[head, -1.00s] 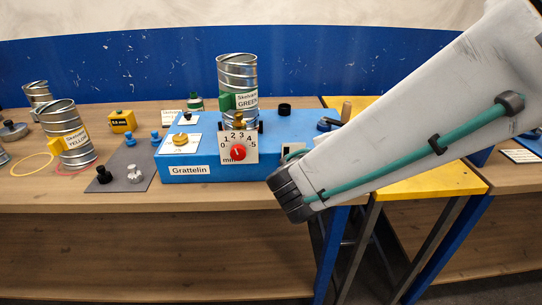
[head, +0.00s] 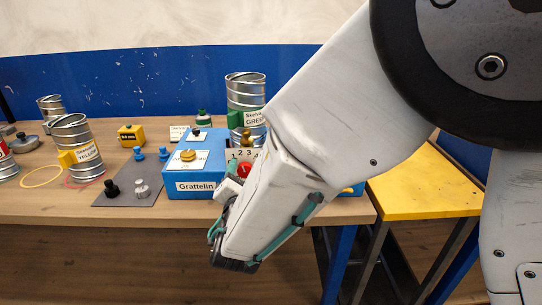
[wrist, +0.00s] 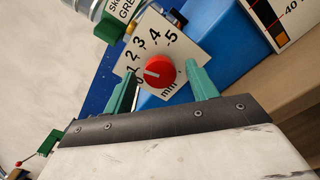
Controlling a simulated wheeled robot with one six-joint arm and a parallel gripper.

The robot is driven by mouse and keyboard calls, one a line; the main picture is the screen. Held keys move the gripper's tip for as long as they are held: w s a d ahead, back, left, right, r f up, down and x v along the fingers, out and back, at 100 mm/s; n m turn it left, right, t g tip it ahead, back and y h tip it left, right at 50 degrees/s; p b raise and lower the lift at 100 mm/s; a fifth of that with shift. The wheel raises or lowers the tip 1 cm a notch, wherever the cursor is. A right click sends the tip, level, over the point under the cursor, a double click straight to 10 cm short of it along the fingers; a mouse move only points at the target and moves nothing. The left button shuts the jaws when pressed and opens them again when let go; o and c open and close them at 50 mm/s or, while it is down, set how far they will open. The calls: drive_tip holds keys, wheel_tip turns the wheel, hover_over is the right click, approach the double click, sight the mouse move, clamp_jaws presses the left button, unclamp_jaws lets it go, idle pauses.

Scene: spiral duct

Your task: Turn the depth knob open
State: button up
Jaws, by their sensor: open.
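The depth knob (wrist: 158,70) is a red round knob with a white mark, on a white dial plate (wrist: 183,52) numbered 0 to 5 mm. In the wrist view the mark points left, near 0 and 1. In the head view the knob (head: 244,170) shows partly beside my arm, on the front of the blue Grattelin box (head: 190,158). My gripper (wrist: 161,74) is open, its two teal fingers to either side of the knob in the wrist view, with gaps between. Whether the fingertips reach the knob's depth I cannot tell.
A metal duct with a green label (head: 245,92) stands on the box. Left are a grey mat (head: 130,183) with small knobs and a yellow-labelled duct (head: 75,140). A yellow table (head: 425,195) is right.

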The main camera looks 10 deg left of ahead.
drive_tip(key=shift+w, duration=0.25)
drive_tip(key=c, duration=1)
